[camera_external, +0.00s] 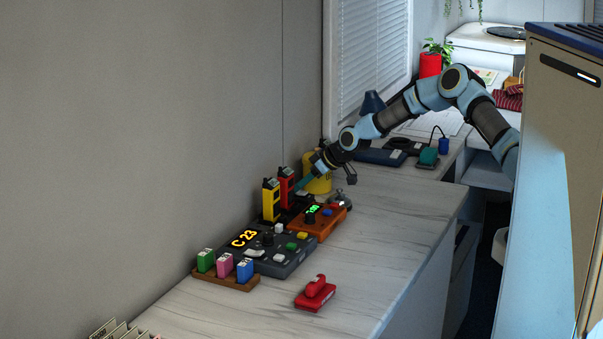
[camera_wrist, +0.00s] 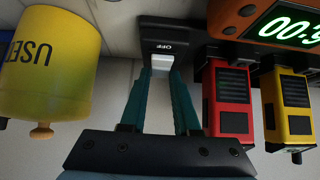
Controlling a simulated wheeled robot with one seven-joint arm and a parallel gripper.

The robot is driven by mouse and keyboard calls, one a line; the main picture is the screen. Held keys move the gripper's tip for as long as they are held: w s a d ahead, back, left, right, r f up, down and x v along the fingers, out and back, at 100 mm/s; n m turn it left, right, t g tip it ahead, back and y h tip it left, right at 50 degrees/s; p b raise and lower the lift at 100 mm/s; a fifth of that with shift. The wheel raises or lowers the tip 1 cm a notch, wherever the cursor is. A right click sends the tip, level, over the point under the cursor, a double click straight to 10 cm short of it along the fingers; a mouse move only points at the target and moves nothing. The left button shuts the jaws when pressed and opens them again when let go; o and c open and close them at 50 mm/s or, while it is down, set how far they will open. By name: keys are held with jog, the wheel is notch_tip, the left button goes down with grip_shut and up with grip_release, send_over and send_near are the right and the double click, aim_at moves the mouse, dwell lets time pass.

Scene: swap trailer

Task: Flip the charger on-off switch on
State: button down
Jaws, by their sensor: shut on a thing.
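The charger is a dark base (camera_external: 291,214) against the wall, with a red radio (camera_external: 286,187) and a yellow radio (camera_external: 270,201) standing in it. In the wrist view, its switch (camera_wrist: 161,61) is a pale rocker on a dark panel (camera_wrist: 168,32) marked OFF. My gripper (camera_wrist: 165,74) has its two teal fingers closed in at the rocker, with the tips at its near edge. The red radio (camera_wrist: 227,98) and yellow radio (camera_wrist: 288,108) stand to the right of the fingers there. In the external view, my gripper (camera_external: 301,185) reaches down behind the red radio, and the switch is hidden.
A yellow pot marked USED (camera_wrist: 45,62) is close left of my fingers. An orange timer (camera_external: 318,222) and a dark device showing C 23 (camera_external: 270,251) stand in front of the charger. A red stapler-like object (camera_external: 315,294) lies on the counter (camera_external: 385,235), whose right side is clear.

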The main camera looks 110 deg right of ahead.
jog(key=shift+w+d+r+g+y, duration=0.1)
jog(key=shift+w+d+g+y, duration=0.15)
jog(key=shift+g+y, duration=0.35)
jog(key=shift+d+g+y, duration=0.1)
jog(key=shift+g+y, duration=0.5)
jog(key=c, duration=0.6)
grip_release()
jog(key=shift+c, duration=0.2)
jog(key=b+v, duration=0.2)
jog(key=v, duration=0.8)
jog(key=shift+r, duration=0.3)
